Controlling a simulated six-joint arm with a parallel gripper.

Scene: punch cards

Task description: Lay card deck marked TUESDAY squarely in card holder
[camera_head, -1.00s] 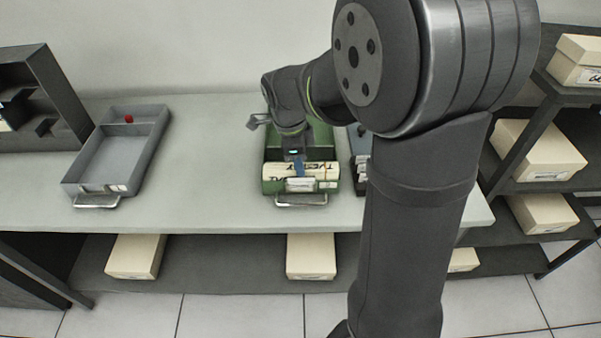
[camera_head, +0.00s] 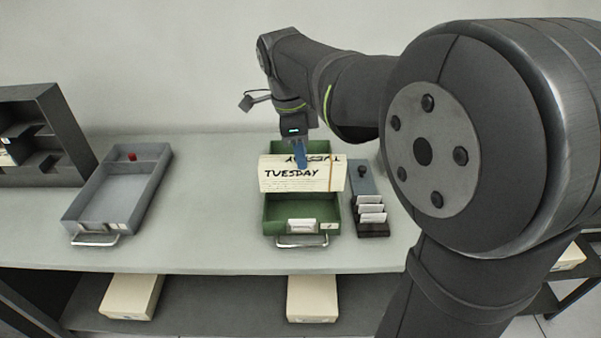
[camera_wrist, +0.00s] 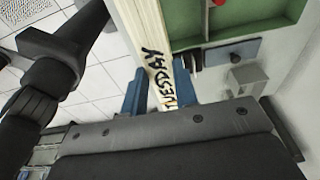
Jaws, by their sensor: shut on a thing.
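The card deck marked TUESDAY (camera_head: 278,182) is a cream block with black lettering and a band near its right end. My gripper (camera_head: 301,157), with blue fingers, is shut on its top edge and holds it above the green tray (camera_head: 268,226). The deck's lettered face is toward the head camera. In the wrist view, the deck (camera_wrist: 146,35) runs up between my fingers, beside the green tray (camera_wrist: 265,35). A grey tray (camera_head: 80,212) with a front handle and a red knob stands at the left. I cannot tell which tray is the card holder.
A dark rack (camera_head: 62,125) is at the far left. Cream boxes (camera_head: 312,297) sit on the lower shelf. The bench between the trays (camera_head: 205,200) is clear.

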